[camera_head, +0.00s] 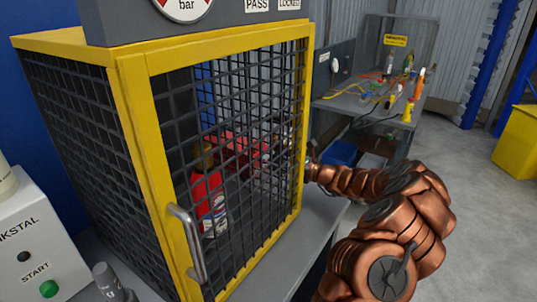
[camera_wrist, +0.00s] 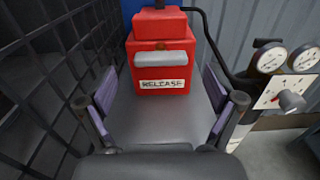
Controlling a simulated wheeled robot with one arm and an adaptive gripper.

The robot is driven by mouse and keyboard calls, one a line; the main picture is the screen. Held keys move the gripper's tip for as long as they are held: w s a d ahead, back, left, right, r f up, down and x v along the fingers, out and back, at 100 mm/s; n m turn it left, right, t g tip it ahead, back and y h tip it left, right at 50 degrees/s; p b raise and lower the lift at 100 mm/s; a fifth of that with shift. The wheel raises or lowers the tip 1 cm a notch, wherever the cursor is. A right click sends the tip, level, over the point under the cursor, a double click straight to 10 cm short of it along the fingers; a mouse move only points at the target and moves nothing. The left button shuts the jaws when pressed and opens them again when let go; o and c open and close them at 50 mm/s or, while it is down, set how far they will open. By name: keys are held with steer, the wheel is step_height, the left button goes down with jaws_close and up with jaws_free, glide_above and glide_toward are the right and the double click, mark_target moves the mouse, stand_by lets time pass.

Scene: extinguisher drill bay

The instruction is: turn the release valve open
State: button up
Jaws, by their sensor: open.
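In the wrist view a red box (camera_wrist: 160,28) carries a white label (camera_wrist: 162,84) reading RELEASE. A light grey bar-shaped handle (camera_wrist: 161,59), likely the release valve's, lies level across its front above the label. My gripper (camera_wrist: 160,100) is open and empty, its two fingers spread on either side below the box, apart from the handle. In the head view my copper arm reaches to the right side of the cage, and my gripper is largely hidden behind the mesh. A red shape (camera_head: 240,148), perhaps the same box, shows through the mesh.
The yellow-framed mesh cage (camera_head: 143,135) holds a red extinguisher (camera_head: 208,195); its door handle (camera_head: 187,240) faces front. Mesh runs close along my gripper's left in the wrist view. Gauges (camera_wrist: 271,59) and a knob (camera_wrist: 291,100) stand right. A cluttered bench (camera_head: 350,104) stands behind.

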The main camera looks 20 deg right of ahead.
steer(key=shift+p+x, duration=0.35)
steer(key=shift+x, duration=2.1)
steer(key=c, duration=1.2)
steer(key=shift+o, duration=0.2)
